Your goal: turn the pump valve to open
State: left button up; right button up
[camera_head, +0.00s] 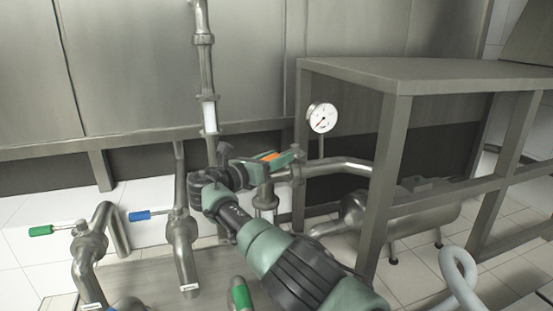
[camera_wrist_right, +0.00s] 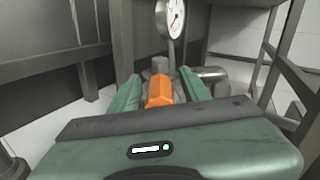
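The pump valve has an orange handle (camera_head: 271,156) on the pipework near the middle of the head view. My right gripper (camera_head: 266,163) reaches it from the lower right. In the right wrist view the orange handle (camera_wrist_right: 160,93) lies between the two green fingers of my right gripper (camera_wrist_right: 158,88). The fingers stand apart, one on each side of the handle, with narrow gaps seeming to show. The valve body is partly hidden behind the gripper. My left gripper does not show.
A round gauge (camera_head: 322,118) stands just behind the valve, by a metal table (camera_head: 430,75). Valves with a green handle (camera_head: 41,231) and a blue handle (camera_head: 140,215) are at the left. Another green handle (camera_head: 240,294) is below my right arm. A pump (camera_head: 420,205) lies under the table.

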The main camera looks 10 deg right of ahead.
jog(key=v, duration=0.7)
jog(key=shift+s+a+b, duration=0.25)
jog(key=shift+a+b, duration=0.1)
jog(key=shift+b, duration=0.05)
